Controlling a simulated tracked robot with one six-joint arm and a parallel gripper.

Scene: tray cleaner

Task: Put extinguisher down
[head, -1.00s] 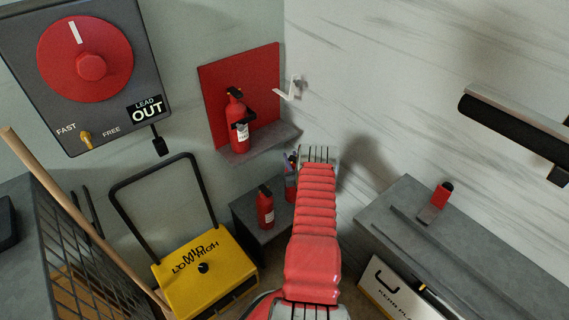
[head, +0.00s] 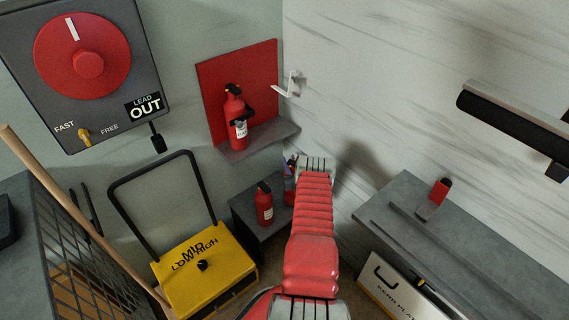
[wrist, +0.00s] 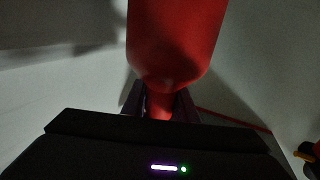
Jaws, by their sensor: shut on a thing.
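In the wrist view my gripper (wrist: 160,103) is shut on the narrow neck of a red extinguisher (wrist: 175,40), whose wide body fills the top of the picture. In the head view my red arm hides most of my gripper, and only a strip of the held extinguisher (head: 289,195) shows at the arm's left side, by the low grey cabinet (head: 242,216). I cannot tell whether it touches the cabinet top. A second red extinguisher (head: 264,205) stands upright on that cabinet, just left. A third extinguisher (head: 236,120) stands on the wall shelf (head: 262,140) before a red panel.
A yellow box (head: 205,275) with a black handle stands left of the cabinet. A grey bench (head: 460,245) with a small red item (head: 440,190) lies to the right. A white bracket (head: 290,85) juts from the wall above. A wooden pole (head: 75,210) leans at left.

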